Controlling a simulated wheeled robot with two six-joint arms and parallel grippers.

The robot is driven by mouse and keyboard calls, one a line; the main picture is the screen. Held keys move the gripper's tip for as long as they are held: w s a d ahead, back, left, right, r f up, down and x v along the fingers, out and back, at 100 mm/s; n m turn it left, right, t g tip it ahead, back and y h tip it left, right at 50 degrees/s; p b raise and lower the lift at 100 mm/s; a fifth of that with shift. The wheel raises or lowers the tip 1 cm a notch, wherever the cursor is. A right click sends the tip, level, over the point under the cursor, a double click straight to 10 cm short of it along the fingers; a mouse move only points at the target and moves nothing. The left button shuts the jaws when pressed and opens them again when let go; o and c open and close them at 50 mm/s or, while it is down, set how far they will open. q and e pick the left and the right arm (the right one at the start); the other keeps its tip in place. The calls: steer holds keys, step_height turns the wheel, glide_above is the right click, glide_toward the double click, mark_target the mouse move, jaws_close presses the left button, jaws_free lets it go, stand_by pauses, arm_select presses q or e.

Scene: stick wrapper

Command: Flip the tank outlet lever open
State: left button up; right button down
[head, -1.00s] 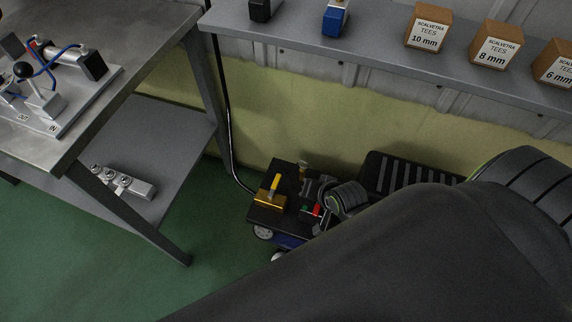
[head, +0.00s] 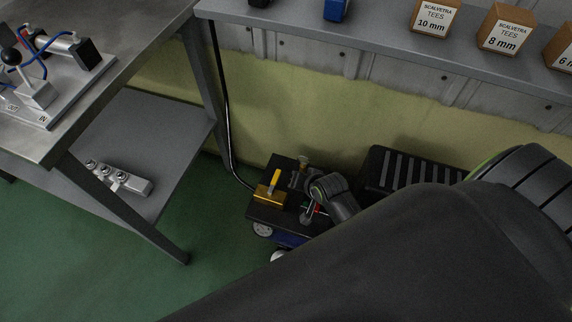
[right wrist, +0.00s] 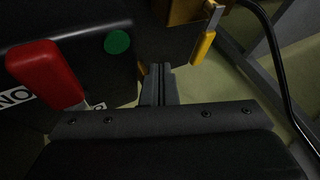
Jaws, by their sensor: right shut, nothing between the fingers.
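The tank outlet lever is a yellow handle (head: 273,181) on a brass valve block (head: 268,197), on top of the black and blue compressor unit on the floor. In the head view the handle sticks up from the block. In the right wrist view the yellow handle (right wrist: 203,47) hangs from a metal stem on the brass block (right wrist: 185,12), right of my fingers. My right gripper (right wrist: 158,72) is shut and empty, apart from the handle. In the head view my right gripper (head: 307,213) is small and right of the valve block. My left gripper is out of view.
A red switch (right wrist: 45,73) and a green button (right wrist: 117,42) sit left of my fingers. A black hose (head: 226,130) runs down behind the valve. A ribbed black case (head: 410,172) stands to the right. The workbench leg (head: 120,208) and lower shelf are left; green floor is clear in front.

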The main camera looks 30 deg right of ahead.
mark_target(276, 177)
steer(key=w+a, duration=0.1)
steer(key=w+a+f, duration=0.1)
steer(key=w, duration=0.1)
steer(key=shift+w+f+b, duration=0.15)
steer(key=shift+b, duration=0.25)
steer(key=shift+w+a, duration=0.3)
steer(key=shift+a, duration=0.1)
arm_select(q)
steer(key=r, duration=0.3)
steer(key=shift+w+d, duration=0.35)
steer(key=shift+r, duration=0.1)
